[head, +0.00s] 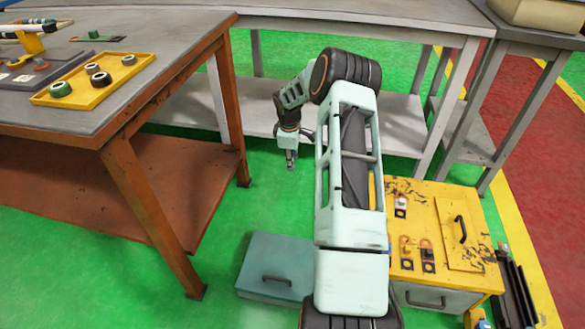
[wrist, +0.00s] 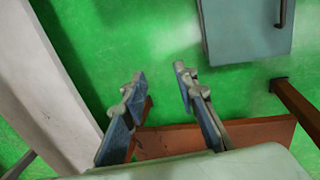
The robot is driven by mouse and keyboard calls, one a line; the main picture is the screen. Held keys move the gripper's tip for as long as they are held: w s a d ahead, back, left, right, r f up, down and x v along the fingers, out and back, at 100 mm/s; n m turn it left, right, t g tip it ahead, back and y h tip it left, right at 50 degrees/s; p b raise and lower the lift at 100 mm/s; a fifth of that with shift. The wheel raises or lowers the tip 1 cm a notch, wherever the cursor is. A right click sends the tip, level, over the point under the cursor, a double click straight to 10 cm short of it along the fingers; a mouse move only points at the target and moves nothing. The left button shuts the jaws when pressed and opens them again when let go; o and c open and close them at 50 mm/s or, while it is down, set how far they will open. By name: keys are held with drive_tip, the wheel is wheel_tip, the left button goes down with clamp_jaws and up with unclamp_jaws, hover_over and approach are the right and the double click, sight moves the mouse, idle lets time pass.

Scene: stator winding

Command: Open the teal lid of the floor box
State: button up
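The floor box with its teal lid (head: 275,262) sits on the green floor at the lower middle of the head view, partly hidden behind my arm. The lid looks shut and has a dark bar handle (head: 277,280). In the wrist view the teal lid (wrist: 245,30) is at the top right, with the handle (wrist: 282,12) at its right edge. My gripper (head: 291,160) points down above the floor, beyond the box in the head view and apart from it. In the wrist view my gripper (wrist: 158,82) is open, with nothing between its fingers.
An orange-legged workbench (head: 150,180) with a yellow tray (head: 100,88) stands at the left. A grey bench (head: 400,12) runs along the back. A yellow cabinet (head: 440,225) stands right of the box. Green floor is clear around the box's left side.

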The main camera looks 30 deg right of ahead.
drive_tip(key=shift+s+a+r, duration=0.1)
drive_tip(key=shift+r, duration=0.5)
drive_tip(key=shift+s+a+r, duration=0.1)
drive_tip(key=shift+r, duration=0.5)
